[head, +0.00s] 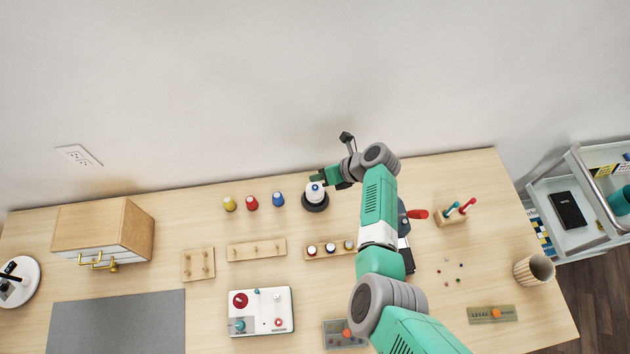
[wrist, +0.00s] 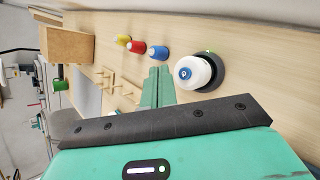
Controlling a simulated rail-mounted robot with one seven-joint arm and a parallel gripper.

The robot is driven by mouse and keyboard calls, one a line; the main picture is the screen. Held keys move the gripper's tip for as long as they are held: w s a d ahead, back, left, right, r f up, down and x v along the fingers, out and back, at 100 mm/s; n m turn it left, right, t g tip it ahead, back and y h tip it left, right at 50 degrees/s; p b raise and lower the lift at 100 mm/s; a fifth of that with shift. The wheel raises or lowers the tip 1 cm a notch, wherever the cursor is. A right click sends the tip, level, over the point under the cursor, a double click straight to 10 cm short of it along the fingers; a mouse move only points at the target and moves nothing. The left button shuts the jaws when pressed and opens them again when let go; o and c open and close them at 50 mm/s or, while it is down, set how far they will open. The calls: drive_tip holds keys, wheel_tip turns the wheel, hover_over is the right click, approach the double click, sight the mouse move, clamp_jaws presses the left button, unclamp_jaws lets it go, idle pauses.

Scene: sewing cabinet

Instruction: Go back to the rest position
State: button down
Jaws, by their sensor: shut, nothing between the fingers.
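My gripper (head: 322,177) is at the back of the table in the head view, beside and seemingly above a white spool (head: 313,190) with a blue top. The spool stands upright on a dark round base (head: 317,207). My arm reaches in from the lower right. In the wrist view the green fingers (wrist: 157,86) are together with nothing between them. The white spool (wrist: 194,76) on its black base (wrist: 219,66) shows to their right, apart from them in that picture.
Yellow (head: 230,204), red (head: 252,202) and blue (head: 278,199) cones stand left of the spool. Pegged wooden boards (head: 257,250), a white device (head: 272,321) and a wooden drawer box (head: 137,232) are on the table. A cup (head: 533,272) stands right. My arm hides part of the table.

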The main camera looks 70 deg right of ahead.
wheel_tip(320, 180, up, 3)
drive_tip(key=shift+f+p, duration=0.1)
drive_tip(key=shift+p, duration=1.05)
